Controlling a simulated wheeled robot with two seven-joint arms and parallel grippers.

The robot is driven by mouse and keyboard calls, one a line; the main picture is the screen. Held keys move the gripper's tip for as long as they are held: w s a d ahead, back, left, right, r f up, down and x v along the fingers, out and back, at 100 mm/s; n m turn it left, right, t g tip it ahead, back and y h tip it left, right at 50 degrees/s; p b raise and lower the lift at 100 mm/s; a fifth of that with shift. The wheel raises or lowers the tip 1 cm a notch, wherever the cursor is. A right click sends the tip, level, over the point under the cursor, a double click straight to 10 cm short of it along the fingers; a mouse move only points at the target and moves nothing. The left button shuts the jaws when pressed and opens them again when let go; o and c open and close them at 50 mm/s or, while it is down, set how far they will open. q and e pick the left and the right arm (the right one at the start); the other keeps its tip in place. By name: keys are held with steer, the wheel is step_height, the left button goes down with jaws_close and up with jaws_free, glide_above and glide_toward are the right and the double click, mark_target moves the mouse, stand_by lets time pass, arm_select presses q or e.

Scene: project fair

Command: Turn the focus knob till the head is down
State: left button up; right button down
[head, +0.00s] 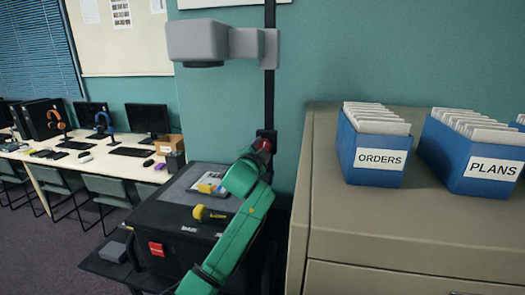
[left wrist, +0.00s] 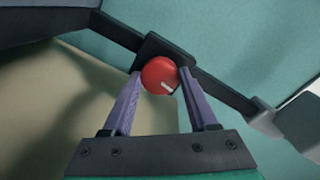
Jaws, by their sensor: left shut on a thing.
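The overhead projector stands at the centre of the head view, with a dark body (head: 150,215) and a black post (head: 270,90) rising behind it. Its grey head (head: 205,42) sits high on the post. The red focus knob (head: 264,144) is lower on the post, partly hidden by my green left arm. In the left wrist view the round red knob (left wrist: 160,75), with a white mark toward its lower right, sits between the purple fingers of my left gripper (left wrist: 158,88), which is shut on it. My right gripper is not in view.
A beige cabinet (head: 330,225) stands close on the right, bearing blue file boxes marked ORDERS (head: 365,175) and PLANS (head: 450,165). A yellow-handled tool (head: 210,214) lies on the projector top. A long desk (head: 55,160) with computers is at the left.

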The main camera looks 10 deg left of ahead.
arm_select(q)
steer(key=shift+f+n, duration=0.25)
steer(key=shift+n, duration=0.75)
steer(key=o, duration=1.4)
steer(key=shift+r, duration=0.1)
steer(key=shift+s, duration=0.1)
steer(key=s+b, duration=0.1)
steer(key=s, duration=0.3)
steer(key=s+b, duration=0.1)
steer(key=s, duration=0.4)
steer(key=s+r+b, duration=0.1)
steer(key=s+b, duration=0.1)
steer(key=s, duration=0.3)
steer(key=shift+s+a, duration=0.2)
steer(key=shift+a, duration=0.05)
steer(key=shift+f, duration=0.1)
